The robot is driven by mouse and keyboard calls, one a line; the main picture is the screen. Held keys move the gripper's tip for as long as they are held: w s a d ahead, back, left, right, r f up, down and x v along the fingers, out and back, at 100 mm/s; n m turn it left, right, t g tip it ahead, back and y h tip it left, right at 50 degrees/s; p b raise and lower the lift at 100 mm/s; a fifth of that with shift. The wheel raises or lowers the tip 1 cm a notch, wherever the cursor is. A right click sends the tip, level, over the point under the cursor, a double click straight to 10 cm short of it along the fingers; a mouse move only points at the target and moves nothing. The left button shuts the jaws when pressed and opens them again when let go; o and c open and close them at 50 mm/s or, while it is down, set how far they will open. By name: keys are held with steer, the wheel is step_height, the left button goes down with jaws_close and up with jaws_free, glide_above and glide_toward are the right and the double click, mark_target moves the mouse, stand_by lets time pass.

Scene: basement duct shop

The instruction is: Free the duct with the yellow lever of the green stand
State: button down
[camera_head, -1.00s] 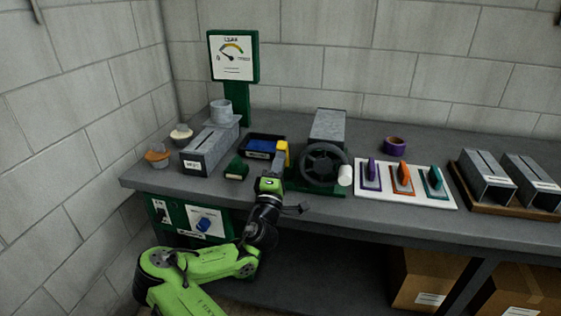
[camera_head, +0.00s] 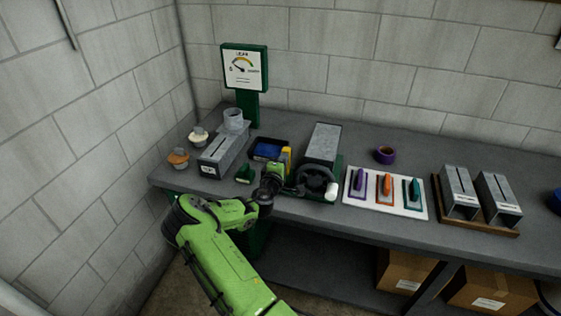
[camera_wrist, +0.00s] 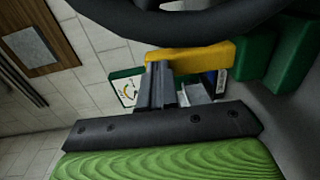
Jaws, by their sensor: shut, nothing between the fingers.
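The green stand (camera_head: 334,170) sits near the bench's front edge, with a black handwheel (camera_head: 317,180) at its front. A grey duct (camera_head: 322,142) lies on the stand behind the wheel. The yellow lever (camera_head: 286,157) stands upright at the stand's left side; it also crosses the wrist view as a yellow bar (camera_wrist: 205,58). My gripper (camera_wrist: 157,78) is shut and empty, its fingertips right at the lever; I cannot tell whether they touch. In the head view my green wrist is just in front of the lever and hides the fingertips.
A labelled grey duct (camera_head: 222,155), a gauge post (camera_head: 257,106) and a dark bin with blue contents (camera_head: 268,143) are to the left. A white board with handled tools (camera_head: 400,207), a purple ring (camera_head: 385,155) and two ducts on a wooden tray (camera_head: 462,222) are right.

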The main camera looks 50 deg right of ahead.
mark_target(287, 149)
steer(key=r+p, duration=0.1)
steer(key=d+y+p, duration=0.1)
steer(key=p, duration=0.1)
steer(key=shift+w+d+r+g, duration=0.15)
steer(key=shift+w+r+g, duration=0.1)
steer(key=shift+r+g, duration=0.1)
steer(key=shift+w+d+y+p, duration=0.2)
steer(key=shift+d+y+p, duration=0.45)
steer(key=shift+p, duration=0.4)
steer(key=shift+w+d+f+g+y, duration=0.2)
steer(key=shift+d+f+g+y, duration=0.15)
steer(key=shift+d, duration=0.05)
steer(key=shift+w+d+f, duration=0.1)
steer(key=shift+w+d, duration=0.1)
steer(key=shift+d, duration=0.1)
